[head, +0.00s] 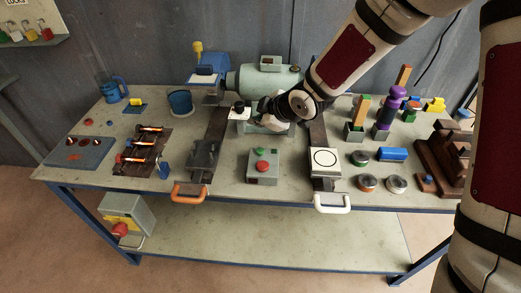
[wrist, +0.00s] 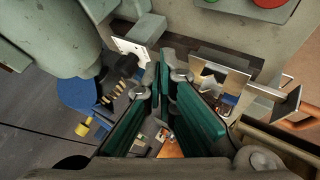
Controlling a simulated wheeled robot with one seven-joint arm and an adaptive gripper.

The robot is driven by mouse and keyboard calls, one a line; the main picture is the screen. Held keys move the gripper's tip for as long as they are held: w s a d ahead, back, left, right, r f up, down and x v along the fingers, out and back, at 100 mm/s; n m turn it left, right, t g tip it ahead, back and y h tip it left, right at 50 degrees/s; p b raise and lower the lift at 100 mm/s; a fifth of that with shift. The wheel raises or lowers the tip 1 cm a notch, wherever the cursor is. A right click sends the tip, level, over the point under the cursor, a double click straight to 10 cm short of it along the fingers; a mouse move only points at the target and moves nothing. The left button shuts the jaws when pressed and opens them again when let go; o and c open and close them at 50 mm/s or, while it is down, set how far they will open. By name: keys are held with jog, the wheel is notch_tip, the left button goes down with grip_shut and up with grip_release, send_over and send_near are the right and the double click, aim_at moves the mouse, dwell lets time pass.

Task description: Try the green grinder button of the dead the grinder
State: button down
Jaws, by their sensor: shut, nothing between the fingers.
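The grinder (head: 265,79) is a green motor housing at the back middle of the bench, with a blue guard (head: 205,74) at its left. A grey control box (head: 269,179) stands in front of it, with a green button (head: 261,152) and a red button (head: 262,166) on top. In the wrist view the red button (wrist: 268,2) is cut by the top edge. My gripper (head: 264,113) is over the front of the grinder, behind the control box and apart from its buttons. Its green-padded fingers (wrist: 165,70) are shut and empty.
A dark vise-like block with an orange handle (head: 190,192) stands left of the control box. A white plate with a circle (head: 325,158) stands right. A grey switch box with a red lever (head: 127,215) is below the bench at left. Coloured blocks crowd the right side.

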aim_at(259, 151)
jog(key=shift+f+b, duration=2.95)
jog(key=shift+f, duration=0.95)
jog(key=shift+f, duration=0.1)
jog(key=shift+f+b, duration=0.3)
jog(key=shift+b, duration=0.15)
jog(key=shift+f+b, duration=0.5)
jog(key=shift+r+p, duration=0.75)
jog(key=shift+r, duration=0.15)
notch_tip(259, 151, up, 5)
jog(key=p, duration=0.4)
jog(key=shift+r, duration=0.1)
